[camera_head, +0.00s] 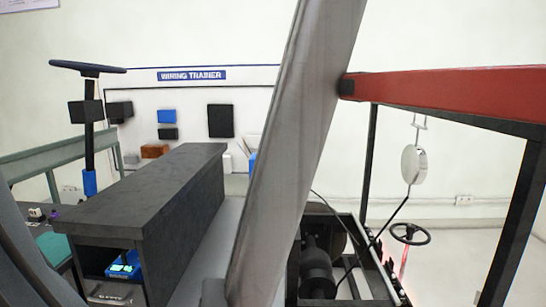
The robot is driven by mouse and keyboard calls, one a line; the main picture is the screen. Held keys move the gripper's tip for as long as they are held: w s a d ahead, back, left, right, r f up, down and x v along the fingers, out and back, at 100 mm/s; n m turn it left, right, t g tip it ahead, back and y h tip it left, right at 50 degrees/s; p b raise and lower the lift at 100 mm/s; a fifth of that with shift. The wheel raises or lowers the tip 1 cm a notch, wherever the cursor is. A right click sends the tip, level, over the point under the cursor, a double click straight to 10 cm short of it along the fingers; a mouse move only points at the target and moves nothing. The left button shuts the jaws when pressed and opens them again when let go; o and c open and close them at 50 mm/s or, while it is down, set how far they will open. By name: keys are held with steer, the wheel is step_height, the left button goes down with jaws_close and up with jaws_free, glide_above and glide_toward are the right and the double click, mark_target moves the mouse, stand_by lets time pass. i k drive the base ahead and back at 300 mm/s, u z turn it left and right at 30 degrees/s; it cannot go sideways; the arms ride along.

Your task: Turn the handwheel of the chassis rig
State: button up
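A small dark handwheel (410,233) with a ring rim and spokes shows at the lower right, near the edge of a dark open frame (375,265). A reddish shaft shows below it. The frame holds dark cylindrical machine parts (317,270). A second, dark blue wheel (87,67) is seen nearly edge-on at the top of an upright dark column at the upper left. I cannot tell for sure which wheel belongs to the chassis rig. My gripper is not seen, and nothing is seen touching either wheel. A wide strip in the middle of the view is blocked.
A long dark bench (150,195) fills the left centre, with a blue bin (123,266) on its shelf. A red beam (450,93) on dark posts spans the right. A white round thing (413,164) hangs beneath it. A wiring trainer board (190,110) stands behind.

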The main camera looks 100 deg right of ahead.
mark_target(411, 230)
steer(key=i, duration=0.65)
steer(key=z, duration=4.45)
steer(key=i, duration=0.5)
steer(key=z, duration=0.55)
steer(key=k, duration=0.65)
steer(key=z, duration=1.15)
steer(key=i, duration=1.05)
steer(key=z, duration=0.65)
steer(key=i, duration=1.75)
